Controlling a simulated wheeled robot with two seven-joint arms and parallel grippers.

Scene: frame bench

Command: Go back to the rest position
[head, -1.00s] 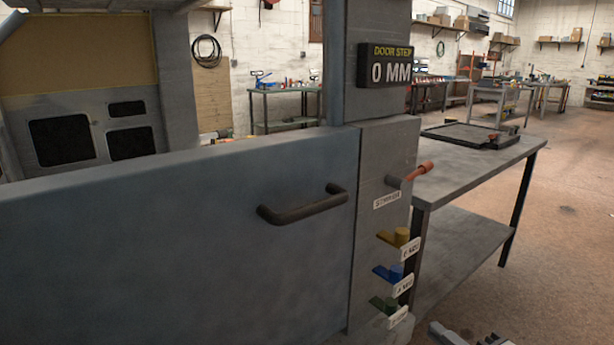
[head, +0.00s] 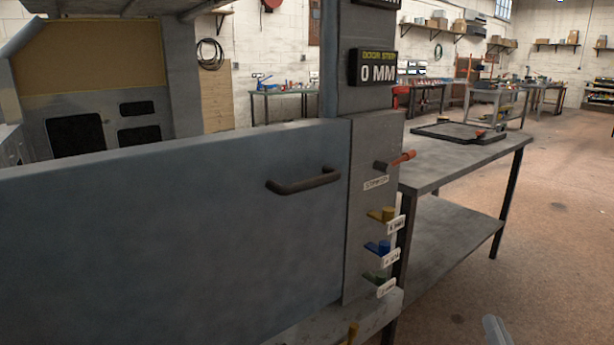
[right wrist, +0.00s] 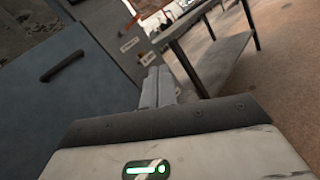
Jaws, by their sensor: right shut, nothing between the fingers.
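My right gripper (head: 496,330) shows only as a pale grey tip at the bottom edge of the head view, right of the door post and in front of the bench. In the right wrist view the right gripper (right wrist: 158,87) is shut, its fingers together with nothing between them. It is apart from the blue-grey door (head: 180,240) and its dark handle (head: 304,181). My left gripper is in neither view.
The post (head: 372,140) carries a "DOOR STEP 0 MM" display (head: 375,67), an orange-tipped lever (head: 402,158), and yellow (head: 382,214), blue (head: 379,247) and green levers below. A grey bench (head: 455,160) holds a black tray (head: 462,133). Open floor (head: 550,240) lies right.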

